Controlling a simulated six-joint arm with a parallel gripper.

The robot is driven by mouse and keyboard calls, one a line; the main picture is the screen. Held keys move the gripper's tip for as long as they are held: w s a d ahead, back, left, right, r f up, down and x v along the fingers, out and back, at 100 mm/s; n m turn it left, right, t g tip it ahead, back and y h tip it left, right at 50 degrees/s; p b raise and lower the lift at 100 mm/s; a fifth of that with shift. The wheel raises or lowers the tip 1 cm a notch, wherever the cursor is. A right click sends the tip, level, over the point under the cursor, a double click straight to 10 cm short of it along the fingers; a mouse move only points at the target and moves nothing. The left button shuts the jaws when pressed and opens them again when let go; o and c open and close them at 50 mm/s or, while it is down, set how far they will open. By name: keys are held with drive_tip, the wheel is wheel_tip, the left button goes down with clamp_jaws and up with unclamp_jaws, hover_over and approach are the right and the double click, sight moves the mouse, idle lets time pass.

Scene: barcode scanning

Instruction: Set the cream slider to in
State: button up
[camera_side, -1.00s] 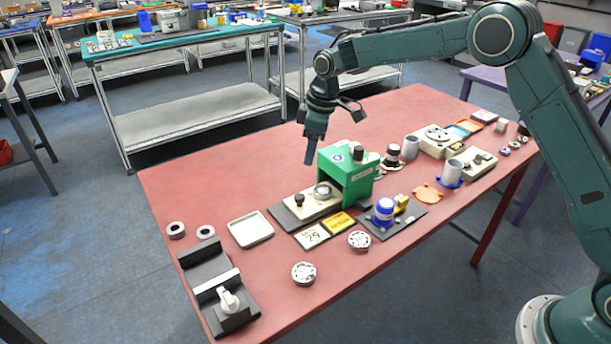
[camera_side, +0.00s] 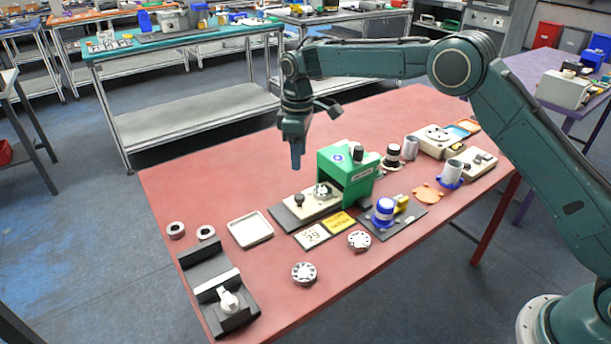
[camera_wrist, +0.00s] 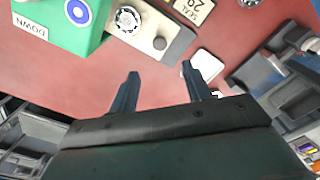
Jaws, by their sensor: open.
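The cream slider (camera_side: 313,208) is a flat plate on a dark base in front of the green press (camera_side: 345,178). It sticks out to the left of the press, with a black knob (camera_side: 299,200) near its outer end and a round metallic part (camera_side: 322,191) on it near the press. In the wrist view the slider (camera_wrist: 145,34) and its knob (camera_wrist: 160,43) are at the top, above my fingers. My gripper (camera_side: 296,166) hangs in the air above and behind the knob. Its fingers (camera_wrist: 159,72) are apart with nothing between them.
A pale tray (camera_side: 250,230) and a dark fixture with a white knob (camera_side: 228,300) lie to the left. The red table (camera_side: 210,180) is clear behind the tray.

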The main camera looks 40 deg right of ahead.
sight(299, 196)
wheel_tip(299, 196, down, 12)
drive_tip(key=shift+f, duration=0.1)
idle(0.5)
